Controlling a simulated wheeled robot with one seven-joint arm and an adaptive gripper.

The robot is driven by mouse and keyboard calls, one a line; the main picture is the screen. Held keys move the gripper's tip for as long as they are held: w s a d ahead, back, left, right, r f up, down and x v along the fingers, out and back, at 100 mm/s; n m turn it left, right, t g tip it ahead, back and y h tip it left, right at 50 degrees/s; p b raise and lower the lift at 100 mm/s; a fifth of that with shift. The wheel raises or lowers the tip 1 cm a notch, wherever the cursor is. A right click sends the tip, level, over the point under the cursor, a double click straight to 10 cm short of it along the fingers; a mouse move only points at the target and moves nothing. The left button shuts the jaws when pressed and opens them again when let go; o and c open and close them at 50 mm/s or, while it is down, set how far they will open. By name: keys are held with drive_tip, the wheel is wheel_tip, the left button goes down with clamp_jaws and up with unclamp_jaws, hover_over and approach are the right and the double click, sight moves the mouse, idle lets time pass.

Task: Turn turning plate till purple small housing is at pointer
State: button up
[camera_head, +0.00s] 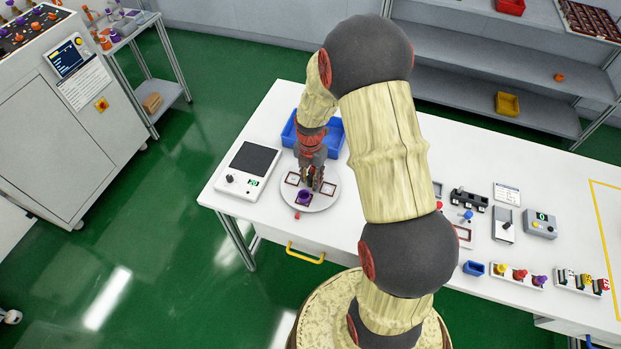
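The turning plate (333,199) is a round white disc on the left part of the white table. Several dark-red framed squares lie around it. A small purple housing (304,197) sits on the plate's front part, a little left of the middle. A small red pointer (297,214) is at the plate's front edge, close to the purple housing. My gripper (314,186) points down over the plate, just behind and right of the purple housing. Its fingers are small and dark here, and I cannot tell whether they are open or touch anything.
A blue bin (334,139) stands right behind the plate, partly hidden by my arm. A scale (247,167) is to the left. Small fixtures, a blue tray (473,268) and coloured parts lie on the right of the table. The table's front left is clear.

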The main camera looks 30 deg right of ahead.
sight(310, 177)
wheel_tip(310, 177, up, 12)
idle(0.5)
idle(0.5)
